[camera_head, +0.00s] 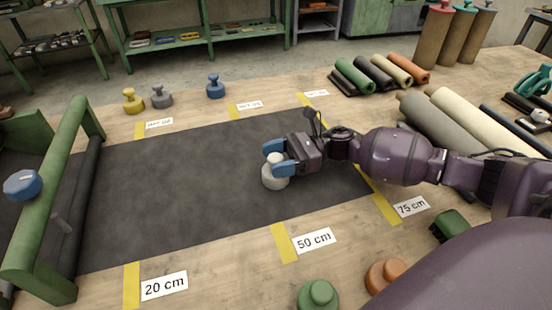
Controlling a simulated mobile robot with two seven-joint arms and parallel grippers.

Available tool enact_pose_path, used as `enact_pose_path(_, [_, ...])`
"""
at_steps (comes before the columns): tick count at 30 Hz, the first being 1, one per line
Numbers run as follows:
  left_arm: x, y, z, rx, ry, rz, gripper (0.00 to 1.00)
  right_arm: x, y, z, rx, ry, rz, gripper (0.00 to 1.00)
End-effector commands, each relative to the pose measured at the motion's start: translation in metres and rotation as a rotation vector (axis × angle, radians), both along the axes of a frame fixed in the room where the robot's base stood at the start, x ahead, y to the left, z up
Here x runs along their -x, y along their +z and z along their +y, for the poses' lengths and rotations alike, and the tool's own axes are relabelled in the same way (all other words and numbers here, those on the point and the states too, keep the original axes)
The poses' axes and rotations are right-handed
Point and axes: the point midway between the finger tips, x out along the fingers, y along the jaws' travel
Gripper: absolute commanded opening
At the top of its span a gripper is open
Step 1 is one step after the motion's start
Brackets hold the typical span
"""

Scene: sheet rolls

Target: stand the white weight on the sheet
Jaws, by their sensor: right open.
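The white weight (274,182) stands upright on the dark sheet (185,175), right of the sheet's middle. My right gripper (274,158) comes in from the right, with its blue fingertips on either side of the weight's knob. It is open, and I cannot tell whether a finger touches the knob. The sheet lies flat between the green frame (50,190) at the left and the area of the 75 cm mark. My left gripper does not show.
Yellow (133,103), grey (161,98) and blue (215,88) weights stand behind the sheet. Green (318,296) and orange (387,277) weights stand in front. Rolls (460,125) lie at the right. Yellow tape strips (284,243) with distance labels mark the table.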

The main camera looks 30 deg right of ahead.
Motion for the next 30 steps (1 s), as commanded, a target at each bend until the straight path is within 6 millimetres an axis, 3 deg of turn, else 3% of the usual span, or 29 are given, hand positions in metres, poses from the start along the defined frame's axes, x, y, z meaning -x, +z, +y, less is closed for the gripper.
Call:
enact_pose_path(18, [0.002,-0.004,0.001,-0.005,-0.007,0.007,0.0,0.026,-0.001,-0.101,0.001,-0.004,0.002,0.64])
enact_pose_path(30, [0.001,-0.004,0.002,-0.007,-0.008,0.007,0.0,0.03,-0.001,-0.115,0.001,-0.001,0.0,0.64])
